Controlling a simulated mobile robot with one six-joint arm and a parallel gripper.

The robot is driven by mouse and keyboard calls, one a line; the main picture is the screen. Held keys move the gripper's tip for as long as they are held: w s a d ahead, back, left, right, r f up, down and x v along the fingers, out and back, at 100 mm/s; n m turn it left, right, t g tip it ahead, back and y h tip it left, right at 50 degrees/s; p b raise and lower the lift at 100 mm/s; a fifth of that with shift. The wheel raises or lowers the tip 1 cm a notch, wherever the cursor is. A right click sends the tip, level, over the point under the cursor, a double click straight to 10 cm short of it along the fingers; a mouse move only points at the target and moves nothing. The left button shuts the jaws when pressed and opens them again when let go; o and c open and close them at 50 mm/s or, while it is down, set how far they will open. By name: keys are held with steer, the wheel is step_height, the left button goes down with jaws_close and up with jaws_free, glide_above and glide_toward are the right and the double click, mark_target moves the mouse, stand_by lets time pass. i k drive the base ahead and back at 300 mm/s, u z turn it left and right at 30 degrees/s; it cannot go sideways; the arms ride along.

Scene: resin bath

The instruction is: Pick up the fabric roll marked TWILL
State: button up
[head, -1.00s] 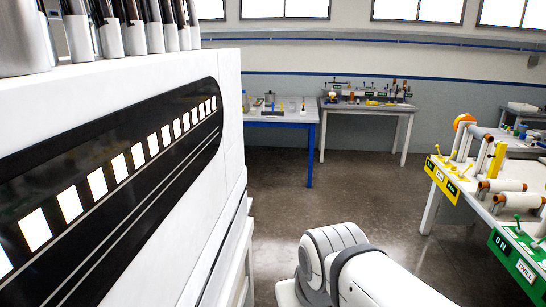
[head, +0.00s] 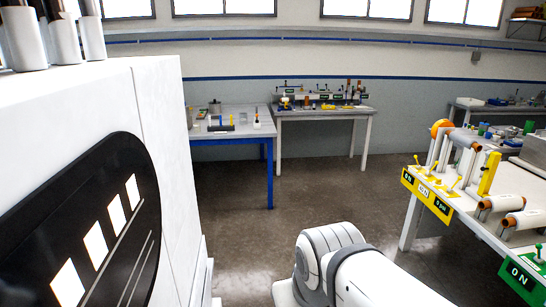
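In the head view, a white table at the right carries several rolls. Two white rolls on brown cores, a nearer roll (head: 523,219) and a farther roll (head: 499,203), lie behind its front edge. I cannot read a TWILL mark on either of them. A green panel (head: 518,273) marked "ON" is at the lower right, and the TWILL label beside it earlier is outside the picture. My white arm shows at the bottom centre. My gripper is not in view.
A large white machine (head: 160,150) with a black panel fills the left side. Yellow control panels (head: 427,194) front the right table. A blue-legged table (head: 237,133) and a workbench (head: 320,113) stand at the back. Open floor (head: 235,225) lies between.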

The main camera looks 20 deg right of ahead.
mark_target(528, 220)
steer(key=z, duration=0.4)
steer(key=i, duration=1.5)
steer(key=z, duration=1.55)
steer(key=i, duration=1.15)
steer(key=z, duration=0.85)
steer(key=i, duration=0.75)
